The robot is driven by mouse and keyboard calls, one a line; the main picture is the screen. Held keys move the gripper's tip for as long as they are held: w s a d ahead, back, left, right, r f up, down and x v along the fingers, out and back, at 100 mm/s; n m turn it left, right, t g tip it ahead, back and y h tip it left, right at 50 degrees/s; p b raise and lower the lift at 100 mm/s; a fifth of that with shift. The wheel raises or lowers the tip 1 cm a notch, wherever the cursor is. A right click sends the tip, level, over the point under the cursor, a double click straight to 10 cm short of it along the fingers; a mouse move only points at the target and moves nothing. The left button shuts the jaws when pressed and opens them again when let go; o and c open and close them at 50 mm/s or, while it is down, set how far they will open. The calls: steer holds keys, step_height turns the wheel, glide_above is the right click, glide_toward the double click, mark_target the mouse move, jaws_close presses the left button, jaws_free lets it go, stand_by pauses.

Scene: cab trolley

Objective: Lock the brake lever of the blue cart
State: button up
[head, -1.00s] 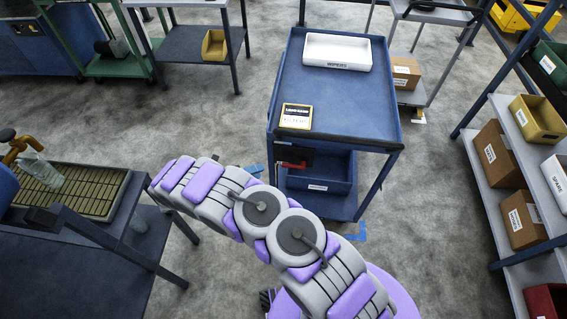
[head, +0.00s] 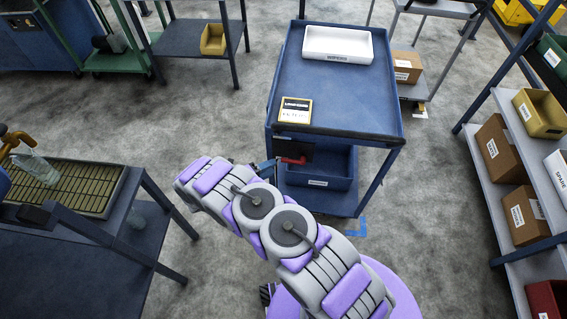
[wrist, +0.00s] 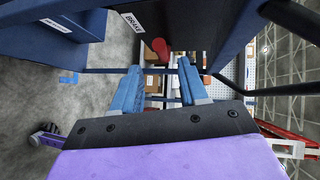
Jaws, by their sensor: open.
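The blue cart (head: 335,90) stands ahead of me in the head view. The red brake lever (head: 290,160) is on its near end, beside a dark plate (head: 296,146). In the wrist view the red lever (wrist: 161,50) shows just beyond and between my fingertips, near a plate with a "BRAKE" label (wrist: 132,22). My gripper (wrist: 160,66) is open, with its two blue fingers apart and nothing between them. In the head view only its blue finger tip part (head: 266,165) shows, just left of the lever; my arm hides the rest. I cannot tell whether it touches the lever.
A shelf rack (head: 480,165) stands right, a bench (head: 75,240) left. Floor between bench and cart is clear.

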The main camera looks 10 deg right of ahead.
mark_target(284, 161)
steer(key=b+x, duration=0.1)
steer(key=x, duration=0.6)
steer(key=shift+d, duration=0.2)
jaws_close()
stand_by(0.4)
